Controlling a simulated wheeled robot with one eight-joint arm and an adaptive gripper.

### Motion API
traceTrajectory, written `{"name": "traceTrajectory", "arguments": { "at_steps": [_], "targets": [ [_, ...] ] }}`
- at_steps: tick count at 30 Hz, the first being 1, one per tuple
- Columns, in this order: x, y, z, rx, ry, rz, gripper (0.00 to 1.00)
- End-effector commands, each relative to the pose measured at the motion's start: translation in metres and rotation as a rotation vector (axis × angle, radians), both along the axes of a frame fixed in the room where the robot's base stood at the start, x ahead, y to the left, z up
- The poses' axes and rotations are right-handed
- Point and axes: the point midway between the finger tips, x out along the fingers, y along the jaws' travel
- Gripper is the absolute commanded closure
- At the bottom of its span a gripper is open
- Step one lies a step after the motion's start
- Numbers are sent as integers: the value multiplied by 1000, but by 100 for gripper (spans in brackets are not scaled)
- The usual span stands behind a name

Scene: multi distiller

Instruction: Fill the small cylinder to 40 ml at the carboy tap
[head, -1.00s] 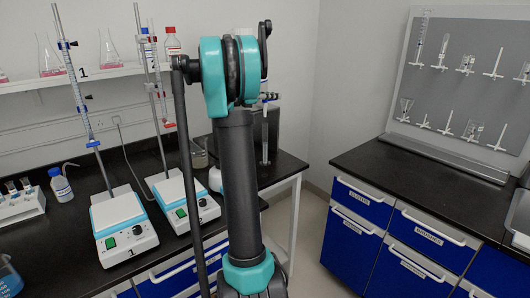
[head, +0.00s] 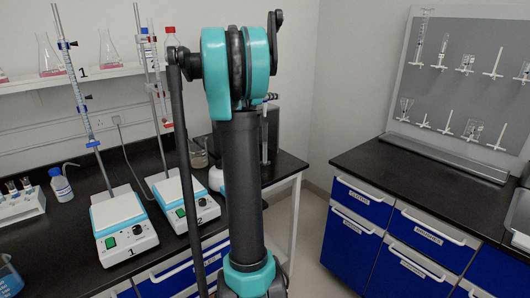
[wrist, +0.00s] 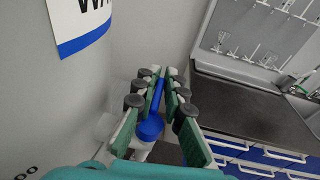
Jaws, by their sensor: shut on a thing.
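In the wrist view my gripper (wrist: 163,78) points away from the camera, with its green-padded fingers close around a slim blue lever (wrist: 156,100). The lever joins a round blue knob (wrist: 150,129) on a white body below, which looks like the tap. A large pale curved vessel (wrist: 45,105) fills the left of that view; its blue-edged label begins "WA", so it looks like the carboy. In the head view my arm hides the gripper and most of the carboy. A slim upright clear shape (head: 265,140) just right of the arm may be the small cylinder; its level is unreadable.
Two hotplates (head: 124,222) with burette stands are on the left bench. A wash bottle (head: 61,186) and a tube rack (head: 20,199) stand further left. The right counter (head: 400,175) is clear in front of a pegboard (head: 465,80) of glassware.

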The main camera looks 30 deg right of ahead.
Motion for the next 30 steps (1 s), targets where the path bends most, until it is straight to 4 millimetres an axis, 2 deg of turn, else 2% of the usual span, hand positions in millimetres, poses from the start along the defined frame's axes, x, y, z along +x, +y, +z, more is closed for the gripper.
{"name": "traceTrajectory", "arguments": {
  "at_steps": [8,9,15,24,30],
  "targets": [
    [-1,0,-1,1,0,33,100],
    [-1,0,-1,1,0,34,86],
    [0,1,-1,0,0,35,64],
    [1,2,0,0,-1,37,64],
    [-4,24,4,0,0,39,64]
  ]
}}
